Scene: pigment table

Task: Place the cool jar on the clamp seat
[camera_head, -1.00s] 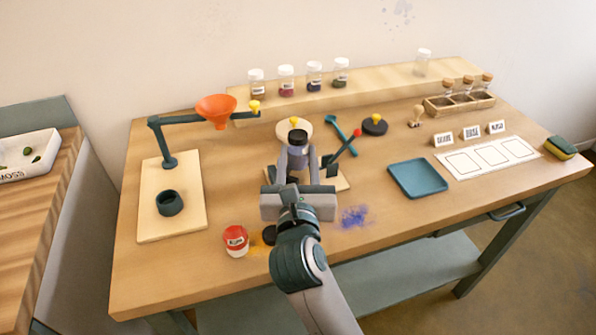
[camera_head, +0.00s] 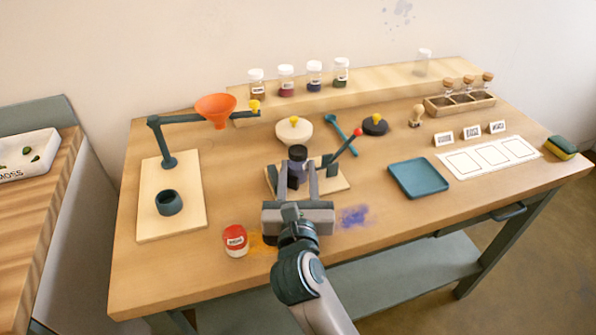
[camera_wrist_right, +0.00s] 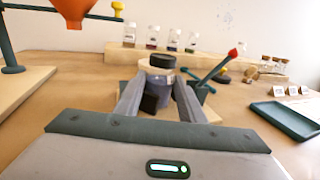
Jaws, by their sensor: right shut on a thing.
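The cool jar (camera_head: 297,153) has a dark lid and a greyish-blue body. My right gripper (camera_head: 298,180) is shut on it and holds it upright over the clamp's pale board. The jar also shows between the fingers in the right wrist view (camera_wrist_right: 161,61). The clamp (camera_head: 330,166) has dark blocks and a lever with a red ball (camera_head: 357,132). The jar is between or just above the blocks; the fingers hide its base, so I cannot tell whether it touches the seat. My left gripper is not in view.
A red-lidded jar (camera_head: 235,240) stands at the front left. A funnel stand (camera_head: 191,212) is at the left, and a blue tray (camera_head: 418,178) is at the right. A pale lidded dish (camera_head: 293,131) sits behind the clamp. Blue powder (camera_head: 354,215) stains the table.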

